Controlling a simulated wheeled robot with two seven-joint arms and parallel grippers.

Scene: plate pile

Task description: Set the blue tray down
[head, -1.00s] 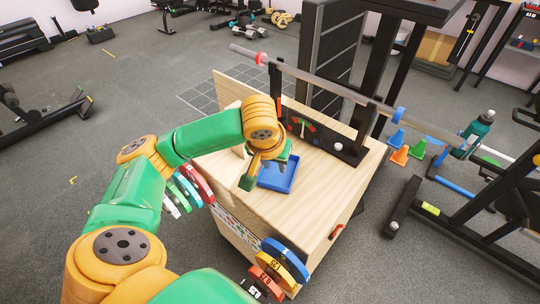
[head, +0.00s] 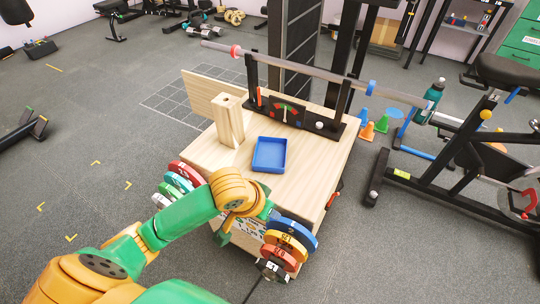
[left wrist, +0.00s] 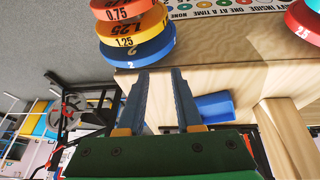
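The blue tray (head: 268,155) lies flat and empty on the wooden tabletop (head: 300,185), right of a wooden block. It also shows in the left wrist view (left wrist: 215,106), past the fingers and apart from them. My left gripper (left wrist: 158,76) is open, with nothing between its two fingers. In the head view my left arm reaches to the table's front edge, near the coloured plates, and its wrist hides most of the gripper. My right gripper is not in view.
A wooden block (head: 229,122) stands upright left of the tray. A black gauge stand (head: 290,112) is behind it, under a long bar (head: 310,72). Coloured weight plates (head: 287,242) hang at the table's front. The tabletop right of the tray is clear.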

